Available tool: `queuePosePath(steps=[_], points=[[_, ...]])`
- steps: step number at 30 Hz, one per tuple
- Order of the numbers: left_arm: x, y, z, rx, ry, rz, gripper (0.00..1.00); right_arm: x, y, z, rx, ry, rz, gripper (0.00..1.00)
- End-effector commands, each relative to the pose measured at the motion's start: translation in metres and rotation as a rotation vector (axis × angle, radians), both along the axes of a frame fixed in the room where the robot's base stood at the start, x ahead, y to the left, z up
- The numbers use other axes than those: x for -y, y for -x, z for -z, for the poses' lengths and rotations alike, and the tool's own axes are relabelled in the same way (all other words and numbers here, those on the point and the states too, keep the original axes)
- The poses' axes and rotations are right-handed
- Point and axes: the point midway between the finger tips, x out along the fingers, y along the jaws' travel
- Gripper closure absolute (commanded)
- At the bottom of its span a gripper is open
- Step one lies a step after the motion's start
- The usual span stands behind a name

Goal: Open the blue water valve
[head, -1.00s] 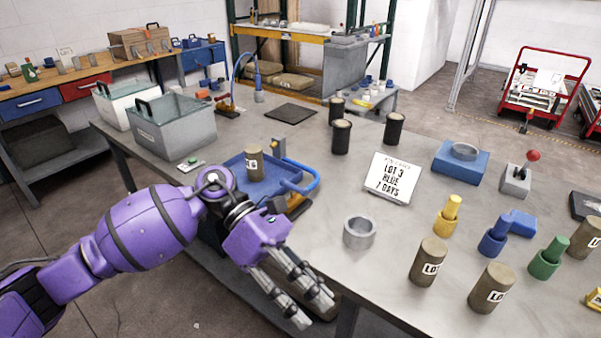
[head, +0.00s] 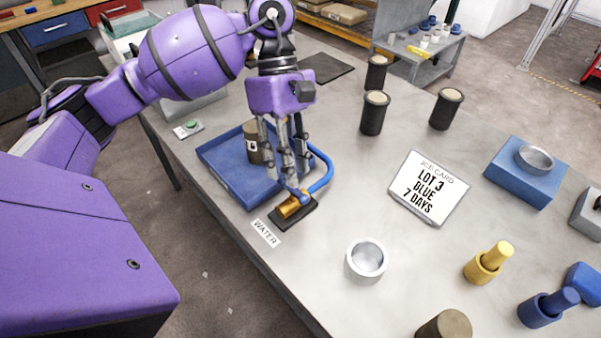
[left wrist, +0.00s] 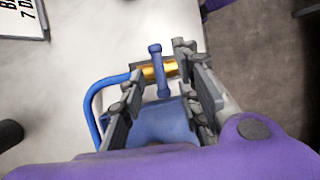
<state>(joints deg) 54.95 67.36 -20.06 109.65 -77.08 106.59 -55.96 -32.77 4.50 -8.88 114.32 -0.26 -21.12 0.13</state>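The water valve is a brass body (head: 288,209) on a dark base at the front edge of the blue tray, beside a "WATER" label (head: 265,232). Its blue lever (left wrist: 156,70) crosses the brass body (left wrist: 148,71) in the left wrist view. A blue hose (head: 328,172) curves from the valve to the tray. My left gripper (head: 289,178) points down just above the valve, partly hiding it in the head view. Its fingers are apart, with the lever between them in the left wrist view; I see no contact. My right gripper is not in view.
The blue tray (head: 222,176) holds a labelled olive cylinder. A lot card (head: 428,189), a metal ring (head: 366,260) and a yellow piece (head: 488,263) lie to the right. Black cylinders (head: 374,113) stand behind. The table around the ring is clear.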

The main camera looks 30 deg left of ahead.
Motion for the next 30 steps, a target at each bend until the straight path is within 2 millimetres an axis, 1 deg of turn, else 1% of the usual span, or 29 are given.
queuePosePath(steps=[3, 9, 12, 19, 20, 24, 27, 30], points=[[0.006, 0.006, 0.017, -0.001, 0.001, 0.0, 0.69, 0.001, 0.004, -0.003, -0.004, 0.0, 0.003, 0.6], [0.013, 0.013, 0.038, 0.001, 0.001, -0.001, 0.69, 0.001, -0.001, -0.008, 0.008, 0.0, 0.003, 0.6], [0.015, 0.014, 0.043, 0.001, 0.001, -0.001, 0.69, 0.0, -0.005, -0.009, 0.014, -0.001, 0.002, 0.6], [0.015, 0.014, 0.044, 0.001, 0.001, -0.001, 0.69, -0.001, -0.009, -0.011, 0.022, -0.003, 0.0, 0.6], [0.015, 0.014, 0.044, 0.001, 0.001, -0.002, 0.71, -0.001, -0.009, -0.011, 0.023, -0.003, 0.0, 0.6], [0.015, 0.014, 0.044, 0.001, 0.001, -0.002, 0.89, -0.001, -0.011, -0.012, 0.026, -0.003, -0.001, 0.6], [0.015, 0.014, 0.044, 0.001, 0.001, -0.002, 1.0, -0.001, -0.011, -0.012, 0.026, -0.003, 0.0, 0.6], [0.015, 0.014, 0.044, 0.002, 0.001, -0.002, 1.0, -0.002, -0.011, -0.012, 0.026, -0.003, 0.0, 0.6]])
